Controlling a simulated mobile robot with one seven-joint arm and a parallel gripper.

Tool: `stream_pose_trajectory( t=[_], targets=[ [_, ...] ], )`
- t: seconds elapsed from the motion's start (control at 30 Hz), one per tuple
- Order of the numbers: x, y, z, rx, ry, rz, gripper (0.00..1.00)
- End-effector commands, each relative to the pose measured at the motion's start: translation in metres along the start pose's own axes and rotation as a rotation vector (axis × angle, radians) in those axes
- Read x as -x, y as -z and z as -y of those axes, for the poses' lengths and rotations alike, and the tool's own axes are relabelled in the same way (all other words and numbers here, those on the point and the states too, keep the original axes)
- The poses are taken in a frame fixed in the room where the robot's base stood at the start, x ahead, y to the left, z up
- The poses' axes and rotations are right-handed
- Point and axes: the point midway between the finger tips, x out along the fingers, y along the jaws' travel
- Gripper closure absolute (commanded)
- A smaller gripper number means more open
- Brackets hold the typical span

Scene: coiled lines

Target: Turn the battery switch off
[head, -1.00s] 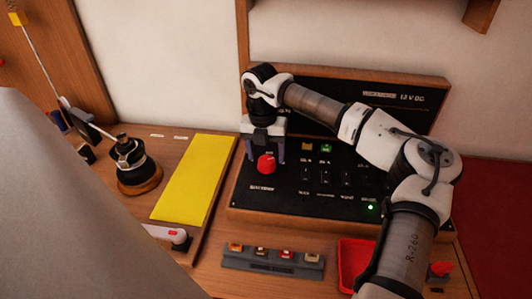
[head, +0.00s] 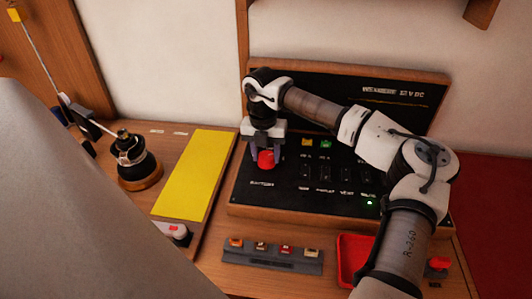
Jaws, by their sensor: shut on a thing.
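The battery switch is a red knob (head: 266,160) at the left of the black switch panel (head: 240,198). My gripper (head: 264,150) points down over it and is shut on the knob, with a finger to each side. The knob's lower front shows; its top is partly hidden by the gripper. Small lettering sits on the panel below the knob.
Several dark rocker switches (head: 325,173) stand right of the knob, under my arm. A grey strip with several coloured buttons (head: 272,260) and a red tray (head: 350,262) lie in front. A yellow mat (head: 196,175) and a black winch (head: 134,158) are to the left.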

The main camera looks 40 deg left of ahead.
Motion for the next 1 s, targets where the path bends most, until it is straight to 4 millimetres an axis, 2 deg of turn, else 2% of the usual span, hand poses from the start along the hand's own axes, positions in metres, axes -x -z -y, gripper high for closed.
stream_pose_trajectory(
  t=[0.37, 1.0],
  targets=[
    [-0.0029, 0.0, 0.0003, 0.161, 0.002, 0.012, 0.79],
    [-0.0011, 0.0004, 0.0014, 0.74, 0.002, 0.047, 0.79]
  ],
)
